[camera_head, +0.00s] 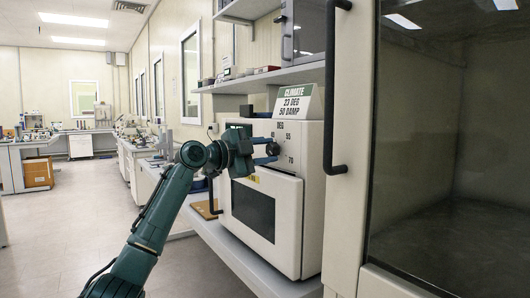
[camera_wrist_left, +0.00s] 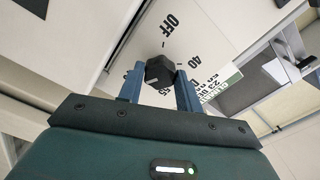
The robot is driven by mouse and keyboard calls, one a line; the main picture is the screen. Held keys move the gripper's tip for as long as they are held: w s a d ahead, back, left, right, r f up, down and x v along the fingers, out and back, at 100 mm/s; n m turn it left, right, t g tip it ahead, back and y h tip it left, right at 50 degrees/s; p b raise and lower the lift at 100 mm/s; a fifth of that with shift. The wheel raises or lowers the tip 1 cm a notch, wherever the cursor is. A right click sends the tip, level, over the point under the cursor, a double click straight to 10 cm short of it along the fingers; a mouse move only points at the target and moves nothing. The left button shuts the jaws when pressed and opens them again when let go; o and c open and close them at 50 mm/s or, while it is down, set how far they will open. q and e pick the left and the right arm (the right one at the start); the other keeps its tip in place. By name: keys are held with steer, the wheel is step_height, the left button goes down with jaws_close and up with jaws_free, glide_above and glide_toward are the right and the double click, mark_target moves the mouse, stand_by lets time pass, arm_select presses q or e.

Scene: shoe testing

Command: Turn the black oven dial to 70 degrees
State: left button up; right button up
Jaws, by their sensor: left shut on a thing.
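The black oven dial (camera_head: 273,148) is on the upper front of the white oven (camera_head: 304,212), with printed marks around it that include 55 and 70. My left gripper (camera_head: 268,150) is at the dial, with one blue finger above and one below it. In the left wrist view, the dark faceted dial (camera_wrist_left: 159,70) sits between the two blue fingers of my left gripper (camera_wrist_left: 160,80), shut on it. The OFF and 40 marks show beside it; I cannot tell which mark the dial points to. My right gripper is not in view.
A "CLIMATE" sign (camera_head: 297,101) stands on top of the oven. A shelf (camera_head: 285,77) with small items runs above. A large glass-doored cabinet (camera_head: 350,215) with a black handle (camera_head: 333,90) stands close on the right. Open floor (camera_head: 70,215) lies to the left.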

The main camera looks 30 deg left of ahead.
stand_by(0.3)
arm_select(q)
steer(key=o, duration=1)
steer(key=shift+s+a+f, duration=0.1)
steer(key=shift+s+a, duration=0.1)
steer(key=shift+s, duration=0.1)
steer(key=b+v, duration=0.3)
steer(key=v, duration=0.9)
steer(key=shift+s+b, duration=0.3)
steer(key=shift+b, duration=0.05)
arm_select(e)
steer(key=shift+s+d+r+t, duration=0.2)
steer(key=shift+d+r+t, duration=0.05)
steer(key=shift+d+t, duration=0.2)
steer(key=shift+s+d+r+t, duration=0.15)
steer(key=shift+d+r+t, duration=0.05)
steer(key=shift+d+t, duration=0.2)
arm_select(q)
steer(key=shift+a, duration=0.1)
